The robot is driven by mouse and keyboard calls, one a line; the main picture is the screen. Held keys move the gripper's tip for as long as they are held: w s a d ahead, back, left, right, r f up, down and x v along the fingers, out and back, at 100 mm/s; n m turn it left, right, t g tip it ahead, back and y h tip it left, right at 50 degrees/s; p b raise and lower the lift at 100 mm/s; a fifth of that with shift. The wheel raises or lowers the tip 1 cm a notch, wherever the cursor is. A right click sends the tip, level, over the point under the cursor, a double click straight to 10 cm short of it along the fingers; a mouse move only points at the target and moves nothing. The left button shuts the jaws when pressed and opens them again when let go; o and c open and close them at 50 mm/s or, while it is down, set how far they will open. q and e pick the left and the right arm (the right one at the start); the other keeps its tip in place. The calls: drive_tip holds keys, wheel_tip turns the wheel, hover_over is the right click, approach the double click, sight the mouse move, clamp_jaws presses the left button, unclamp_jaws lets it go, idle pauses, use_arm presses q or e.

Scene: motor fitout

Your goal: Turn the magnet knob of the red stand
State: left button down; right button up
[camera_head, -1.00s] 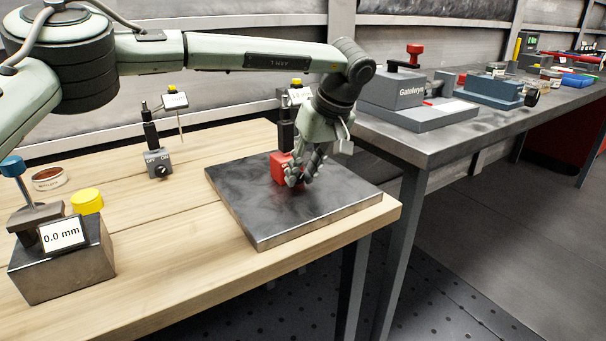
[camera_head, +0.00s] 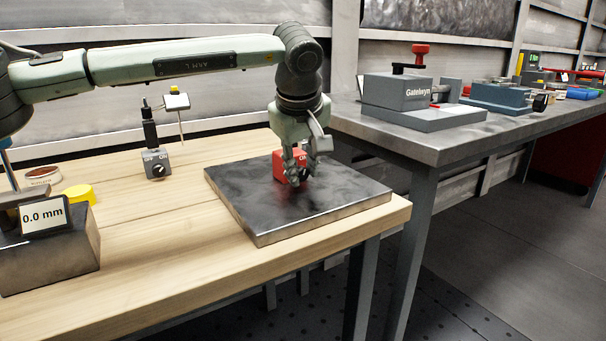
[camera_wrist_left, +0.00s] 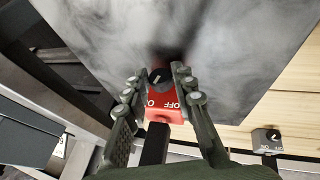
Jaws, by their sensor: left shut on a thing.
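The red stand (camera_head: 278,166) stands on a dark steel plate (camera_head: 250,225) near the table's right end. In the left wrist view, its red base (camera_wrist_left: 165,107) shows OFF and ON lettering, and its dark magnet knob (camera_wrist_left: 157,76) has a light pointer mark. My left gripper (camera_head: 299,180) points down at the front of the red base. In the left wrist view, its fingers (camera_wrist_left: 157,84) lie on either side of the knob and are shut on it. In the head view, the gripper hides the knob and most of the stand's post. My right gripper is not in view.
A grey stand (camera_head: 156,164) with its own knob stands left of the plate. A block with a 0.0 mm display (camera_head: 46,216) and a yellow cap (camera_head: 79,195) are at the left. A metal bench with a Gatelwyn vise (camera_head: 398,92) is at the right.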

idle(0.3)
use_arm(q)
drive_tip(key=c, duration=1.3)
unclamp_jaws()
drive_tip(key=shift+o, duration=0.2)
drive_tip(key=shift+r, duration=0.1)
drive_tip(key=v, duration=1.2)
